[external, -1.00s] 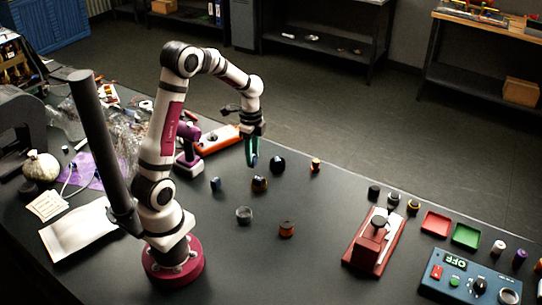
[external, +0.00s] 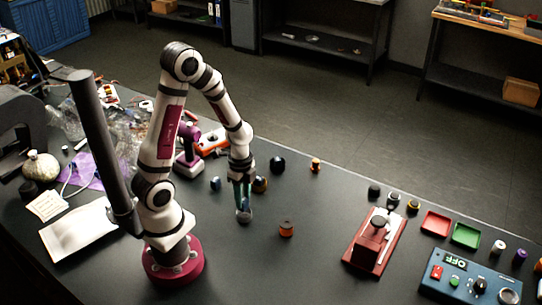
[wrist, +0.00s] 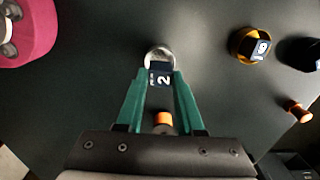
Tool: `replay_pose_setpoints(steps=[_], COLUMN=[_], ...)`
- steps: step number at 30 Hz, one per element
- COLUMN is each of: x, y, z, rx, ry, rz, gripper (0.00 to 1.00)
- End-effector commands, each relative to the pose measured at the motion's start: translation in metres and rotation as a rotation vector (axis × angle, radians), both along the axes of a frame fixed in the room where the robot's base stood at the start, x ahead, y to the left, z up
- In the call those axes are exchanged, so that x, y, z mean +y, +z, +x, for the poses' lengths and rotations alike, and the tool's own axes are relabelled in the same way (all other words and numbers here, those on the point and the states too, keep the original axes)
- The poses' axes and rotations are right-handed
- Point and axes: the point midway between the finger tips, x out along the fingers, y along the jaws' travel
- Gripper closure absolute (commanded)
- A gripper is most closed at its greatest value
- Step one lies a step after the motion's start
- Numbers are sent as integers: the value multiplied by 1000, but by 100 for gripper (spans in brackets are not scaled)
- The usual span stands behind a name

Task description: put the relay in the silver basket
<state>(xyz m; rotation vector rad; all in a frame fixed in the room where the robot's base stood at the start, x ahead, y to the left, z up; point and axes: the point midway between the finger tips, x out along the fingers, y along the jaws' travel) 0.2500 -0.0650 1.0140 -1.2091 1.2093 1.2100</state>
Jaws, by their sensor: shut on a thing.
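My gripper (external: 243,205) points down at the silver basket (external: 245,219), its green fingers shut on the dark blue relay (wrist: 160,74). The relay has a white "2" on its top face. In the wrist view the relay sits between the fingertips (wrist: 160,85) and covers the near part of the silver basket (wrist: 158,51), whose far rim shows beyond it. The relay is over or partly inside the basket; how deep I cannot tell.
A gold basket (wrist: 237,46) holding a dark numbered block stands nearby, with a black round object (external: 277,164) beyond it. A red-based device (external: 375,240) is further right.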

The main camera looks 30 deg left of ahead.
Motion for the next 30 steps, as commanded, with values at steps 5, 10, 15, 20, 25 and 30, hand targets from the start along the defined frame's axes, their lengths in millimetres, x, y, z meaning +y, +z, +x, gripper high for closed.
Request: replay_pose_setpoints(steps=[5, 10, 15, 20, 25, 30], x=[0, 0, 0, 0, 0, 0], y=[-7, -7, -7, -7, -7, -7], z=[0, 0, 0, 0, 0, 0], rx=[0, 0, 0, 0, 0, 0], ry=[0, 0, 0, 0, 0, 0], rz=[0, 0, 0, 0, 0, 0], gripper=[100, 100, 40, 29, 29, 29])
